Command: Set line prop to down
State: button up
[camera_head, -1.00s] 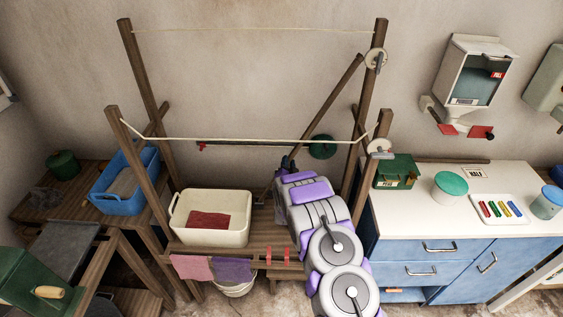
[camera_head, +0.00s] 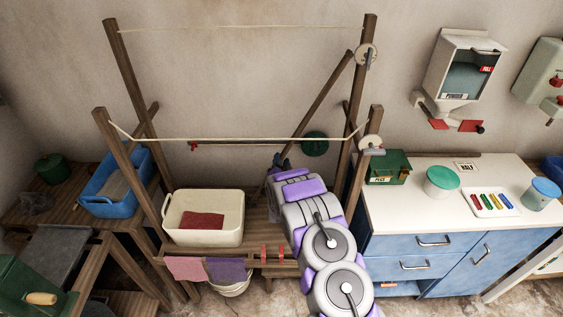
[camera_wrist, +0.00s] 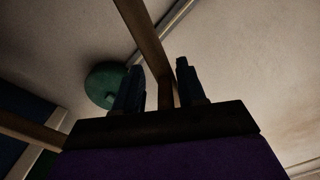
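The line prop (camera_head: 322,98) is a brown wooden pole. It leans diagonally, with its top near the upper pulley wheel on the right post and its lower part by my gripper (camera_head: 279,160). In the wrist view the prop (camera_wrist: 152,45) runs down between the two dark fingers of my gripper (camera_wrist: 160,80). The fingers stand apart, with a visible gap on the left of the prop, so I see no firm hold. A pale upper line (camera_head: 240,28) and lower line (camera_head: 230,139) span the wooden posts.
A cream basin (camera_head: 205,236) with red cloth sits left of my arm on the wooden bench. A green disc (camera_head: 315,144) is on the wall behind; it also shows in the wrist view (camera_wrist: 105,84). A blue-fronted cabinet (camera_head: 415,246) stands close on the right.

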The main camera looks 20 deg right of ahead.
jog(key=p+v, duration=0.2)
jog(key=v, duration=1.5)
jog(key=shift+p, duration=0.3)
jog(key=shift+s+a, duration=0.1)
jog(key=a+r+n+g+y, duration=0.2)
jog(key=a+r+g+y, duration=0.15)
jog(key=r+g, duration=0.2)
jog(key=s+a+r+n+g+y, duration=0.25)
jog(key=s+a+r+g, duration=0.2)
jog(key=s+r, duration=0.4)
jog(key=s+r+n+g, duration=0.2)
jog(key=s+r+g, duration=0.1)
jog(key=s, duration=0.9)
jog(key=s+r+n+g, duration=0.2)
jog(key=s+r, duration=0.3)
jog(key=s, duration=0.8)
jog(key=s+r+n+g, duration=0.2)
jog(key=s+r+g, duration=0.2)
jog(key=s, duration=0.9)
jog(key=shift+r+n, duration=0.35)
